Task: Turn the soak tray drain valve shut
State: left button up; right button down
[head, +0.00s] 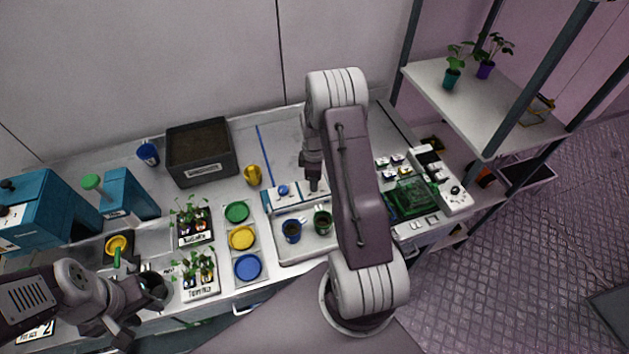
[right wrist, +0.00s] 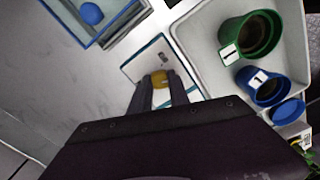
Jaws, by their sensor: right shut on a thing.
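The soak tray (head: 285,258) is pale and shallow, and holds a blue pot (head: 292,231) and a green pot (head: 322,222). Both pots and the tray (right wrist: 208,48) also show in the right wrist view. My right gripper (head: 314,188) points down at the tray's back edge. In the right wrist view my right gripper (right wrist: 163,95) is shut on a small yellow piece (right wrist: 160,78), which looks like the valve handle, above a white plate with a teal edge. The fingers hide part of it, so its angle is unclear. My left gripper (head: 138,312) is at the lower left, away from the tray.
Green, yellow and blue dishes (head: 242,238) line up left of the tray. Labelled plant trays (head: 197,288) stand near my left gripper. A green board (head: 408,199) lies right of my arm.

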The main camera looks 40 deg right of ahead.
jog(key=shift+w+m, duration=0.1)
jog(key=shift+m, duration=2)
jog(key=c, duration=1.3)
grip_release()
jog(key=shift+o, duration=0.2)
notch_tip(320, 180, up, 9)
jog(key=b, duration=0.1)
jog(key=shift+b, duration=0.3)
jog(key=shift+r, duration=0.1)
